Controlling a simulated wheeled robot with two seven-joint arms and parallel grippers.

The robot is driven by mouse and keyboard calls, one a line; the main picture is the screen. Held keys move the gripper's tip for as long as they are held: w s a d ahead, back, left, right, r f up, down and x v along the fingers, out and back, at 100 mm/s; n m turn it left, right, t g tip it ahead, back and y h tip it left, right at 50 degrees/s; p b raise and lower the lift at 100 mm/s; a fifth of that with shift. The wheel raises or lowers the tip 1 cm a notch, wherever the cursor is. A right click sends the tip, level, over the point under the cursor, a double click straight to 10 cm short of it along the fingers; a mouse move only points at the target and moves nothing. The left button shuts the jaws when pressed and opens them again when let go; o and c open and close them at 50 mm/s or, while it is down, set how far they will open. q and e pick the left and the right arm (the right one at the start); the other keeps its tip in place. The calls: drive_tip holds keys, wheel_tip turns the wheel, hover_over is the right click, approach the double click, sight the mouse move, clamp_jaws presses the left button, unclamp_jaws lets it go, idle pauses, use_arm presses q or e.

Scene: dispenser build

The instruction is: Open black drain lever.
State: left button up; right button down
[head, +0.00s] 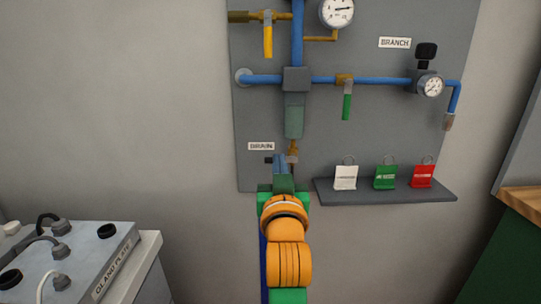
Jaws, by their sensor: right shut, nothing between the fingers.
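A grey panel (360,120) on the wall carries blue pipes and valves. The drain line drops from the grey block through a green-grey cylinder (294,116) to a brass fitting (293,146), beside the "DRAIN" label. A small dark piece (268,160) sticks out to the left below the label and looks like the end of the black drain lever; the rest of it is hidden. My right gripper (281,161) is shut at the bottom of the drain line, just right of the dark piece. I cannot tell whether it touches the lever. My left gripper is out of view.
Above are a yellow-handled valve (268,41), a green-handled valve (347,106) and two gauges. A dark shelf (385,197) with white, green and red tags stands close to the right of my gripper. A labelled box (65,260) is lower left. Wall space on the left is clear.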

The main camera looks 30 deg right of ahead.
drive_tip(key=p+x, duration=0.2)
drive_tip(key=x, duration=0.8)
drive_tip(key=shift+s+a+f, duration=0.1)
drive_tip(key=shift+a+f, duration=0.05)
drive_tip(key=shift+f, duration=0.9)
drive_tip(key=shift+a+f, duration=0.15)
drive_tip(key=shift+f, duration=0.9)
drive_tip(key=shift+a+f+n+y+p, duration=0.15)
drive_tip(key=shift+n+p, duration=0.1)
drive_tip(key=shift+n, duration=0.35)
drive_tip(key=shift+d+f+n+y+p, duration=0.15)
drive_tip(key=shift+n+p, duration=0.1)
drive_tip(key=shift+n, duration=0.35)
wheel_tip(320, 180, down, 6)
drive_tip(key=s+d+n+y+p, duration=0.1)
drive_tip(key=d+n+y+p, duration=0.1)
drive_tip(key=n+p, duration=0.8)
drive_tip(key=shift+s+d+n, duration=0.2)
drive_tip(key=shift+s+n, duration=0.05)
drive_tip(key=shift+n, duration=3.65)
drive_tip(key=shift+d, duration=0.1)
